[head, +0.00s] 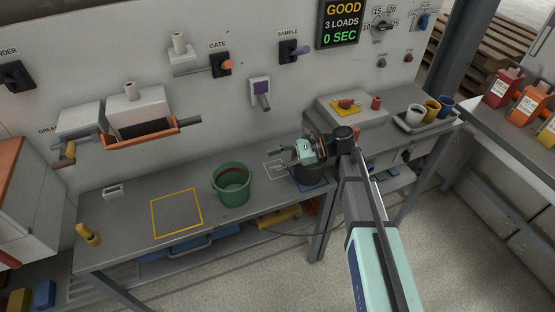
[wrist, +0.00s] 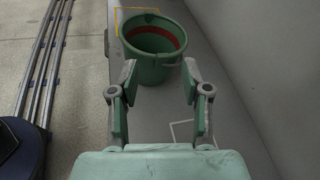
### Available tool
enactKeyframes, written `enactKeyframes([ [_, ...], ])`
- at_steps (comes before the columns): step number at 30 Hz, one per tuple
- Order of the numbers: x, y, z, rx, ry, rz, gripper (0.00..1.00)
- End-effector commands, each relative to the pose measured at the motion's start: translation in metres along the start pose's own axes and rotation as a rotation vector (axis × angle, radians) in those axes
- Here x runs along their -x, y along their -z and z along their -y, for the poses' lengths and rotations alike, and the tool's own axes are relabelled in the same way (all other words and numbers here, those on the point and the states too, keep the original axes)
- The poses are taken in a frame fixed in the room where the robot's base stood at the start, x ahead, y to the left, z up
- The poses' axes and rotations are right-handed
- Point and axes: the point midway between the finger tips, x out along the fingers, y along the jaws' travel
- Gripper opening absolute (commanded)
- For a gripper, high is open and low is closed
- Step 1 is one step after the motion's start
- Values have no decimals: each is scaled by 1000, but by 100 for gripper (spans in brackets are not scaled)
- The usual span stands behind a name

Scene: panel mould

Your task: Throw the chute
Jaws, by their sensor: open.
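No label that I can read says chute. On the wall, a grey box with a purple face and a hanging handle (head: 263,101) sits below the SAMPLE lever. The GATE lever (head: 227,64) has an orange knob, and the SAMPLE lever (head: 302,51) has a purple knob. A grey trough with an orange front edge (head: 150,134) is on the wall at left. My gripper (head: 284,150) is open and empty above the bench, pointing left. In the wrist view its fingers (wrist: 158,78) are apart, with the green bucket (wrist: 152,62) beyond them.
The green bucket also stands on the bench in the head view (head: 232,190), right of a yellow outlined square (head: 177,213). A dark container (head: 309,180) is below my gripper. Cups (head: 431,110) stand on a tray at right. A screen (head: 341,22) reads GOOD, 3 LOADS, 0 SEC.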

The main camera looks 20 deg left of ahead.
Motion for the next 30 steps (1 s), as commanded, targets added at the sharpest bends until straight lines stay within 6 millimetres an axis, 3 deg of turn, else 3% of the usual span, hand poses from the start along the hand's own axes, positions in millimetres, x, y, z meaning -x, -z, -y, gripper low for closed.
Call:
enactKeyframes([
  [8,1,1,0,1,3,-4,48],
  [10,1,1,0,1,3,-4,30],
  [12,1,1,0,1,3,-4,5],
  [13,0,1,-1,1,2,-4,0],
  [17,-8,2,-3,2,-10,-1,0],
  [23,-55,1,-34,-6,-57,49,0],
  [27,-96,-24,-59,-116,-17,189,0],
  [30,-114,-46,-68,-272,29,310,0],
])
